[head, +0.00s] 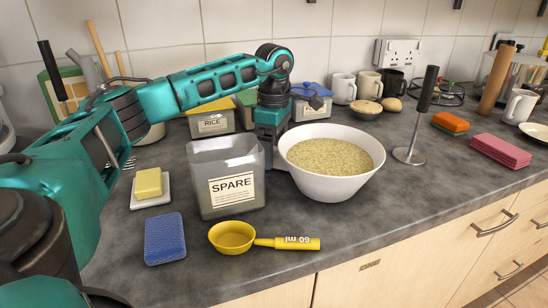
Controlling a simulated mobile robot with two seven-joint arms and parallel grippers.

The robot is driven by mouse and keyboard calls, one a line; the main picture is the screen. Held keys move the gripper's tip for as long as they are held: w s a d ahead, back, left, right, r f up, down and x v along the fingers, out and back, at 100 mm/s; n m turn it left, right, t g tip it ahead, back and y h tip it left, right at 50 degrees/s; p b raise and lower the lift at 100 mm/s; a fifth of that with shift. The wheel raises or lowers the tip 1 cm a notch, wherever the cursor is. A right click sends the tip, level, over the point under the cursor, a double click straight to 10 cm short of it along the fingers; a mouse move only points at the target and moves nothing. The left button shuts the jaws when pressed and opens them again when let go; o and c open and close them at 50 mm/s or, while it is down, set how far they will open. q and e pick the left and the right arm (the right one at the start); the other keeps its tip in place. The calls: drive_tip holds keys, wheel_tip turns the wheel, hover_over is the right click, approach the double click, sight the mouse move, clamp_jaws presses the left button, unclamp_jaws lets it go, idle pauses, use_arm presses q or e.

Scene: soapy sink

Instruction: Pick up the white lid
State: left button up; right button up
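I cannot make out a white lid for certain in the head view. A flat white piece (137,204) lies under a yellow block at the left; I cannot tell whether it is a lid or a dish. The clear SPARE container (227,178) stands open-topped on the counter. My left gripper (270,148) points down just behind it, beside the white bowl (328,187). Its fingertips are hidden by the container and bowl, so I cannot see whether they are open or hold anything. My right gripper is not in view.
The bowl holds grain. A yellow scoop (240,238) and a blue sponge (165,238) lie in front. Labelled containers, such as RICE (212,124), stand behind my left arm. A masher (415,125) stands right of the bowl. The front right counter is clear.

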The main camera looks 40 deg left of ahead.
use_arm(q)
drive_tip(key=c, duration=0.3)
